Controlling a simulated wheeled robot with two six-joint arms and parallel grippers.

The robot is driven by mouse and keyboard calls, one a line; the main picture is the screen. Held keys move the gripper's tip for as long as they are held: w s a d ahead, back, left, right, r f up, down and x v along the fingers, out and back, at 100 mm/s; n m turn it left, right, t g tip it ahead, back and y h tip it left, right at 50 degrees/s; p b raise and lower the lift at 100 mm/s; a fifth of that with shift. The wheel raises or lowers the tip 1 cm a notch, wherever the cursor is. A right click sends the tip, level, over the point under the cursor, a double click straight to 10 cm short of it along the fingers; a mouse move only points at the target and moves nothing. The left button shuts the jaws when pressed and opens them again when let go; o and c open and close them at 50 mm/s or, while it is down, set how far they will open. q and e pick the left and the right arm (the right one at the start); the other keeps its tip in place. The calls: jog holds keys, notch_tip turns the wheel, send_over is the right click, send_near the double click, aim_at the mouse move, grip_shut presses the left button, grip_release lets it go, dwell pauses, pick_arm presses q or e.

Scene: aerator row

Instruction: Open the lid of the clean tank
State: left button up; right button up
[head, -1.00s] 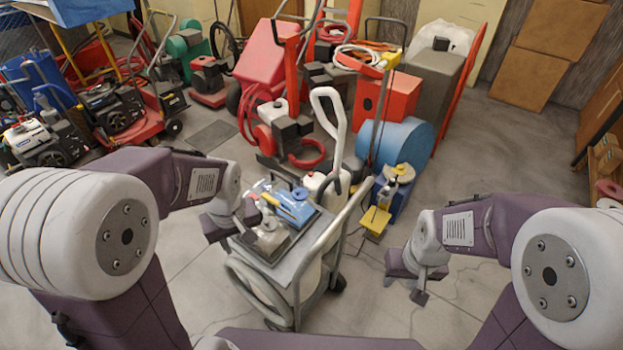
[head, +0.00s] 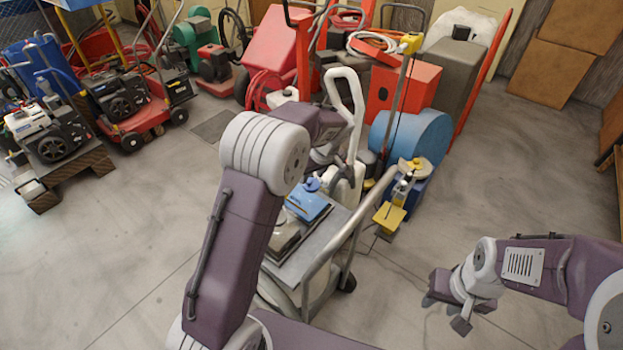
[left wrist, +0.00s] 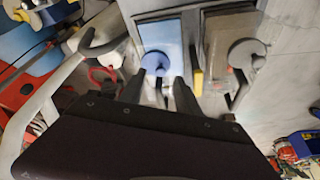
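A cart carries a machine with two lids side by side. The blue lid (head: 309,205) has a round blue knob (head: 312,185); a grey-brown, partly see-through lid (head: 284,236) is nearer me. In the left wrist view the blue lid (left wrist: 163,38) and its knob (left wrist: 156,63) lie just beyond my left gripper (left wrist: 158,84), whose fingers are apart with nothing between them. I cannot tell the gap to the knob. My right gripper (head: 445,312) is open and empty, right of the cart.
The cart's grey handrail (head: 345,230) and a tall white handle (head: 345,110) rise close to the lids. A yellow-and-blue machine (head: 405,195) and a blue drum (head: 412,135) stand behind to the right. Several red machines crowd the back.

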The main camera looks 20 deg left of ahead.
pick_arm(q)
jog(key=shift+x, duration=1.4)
grip_shut()
jog(key=r+g+p, duration=0.1)
jog(key=p, duration=0.3)
jog(key=w+g+y+p, duration=0.1)
jog(key=p, duration=0.3)
jog(key=shift+w+d+r+p, duration=0.25)
jog(key=shift+r+p, duration=0.05)
jog(key=shift+r, duration=0.1)
jog(key=shift+w+f+m+g+p, duration=0.2)
jog(key=shift+m+g+p, duration=0.1)
jog(key=shift+g, duration=0.1)
jog(key=shift+d+g+y+p, duration=0.1)
jog(key=shift+g+y+p, duration=0.2)
jog(key=shift+g+p, duration=0.1)
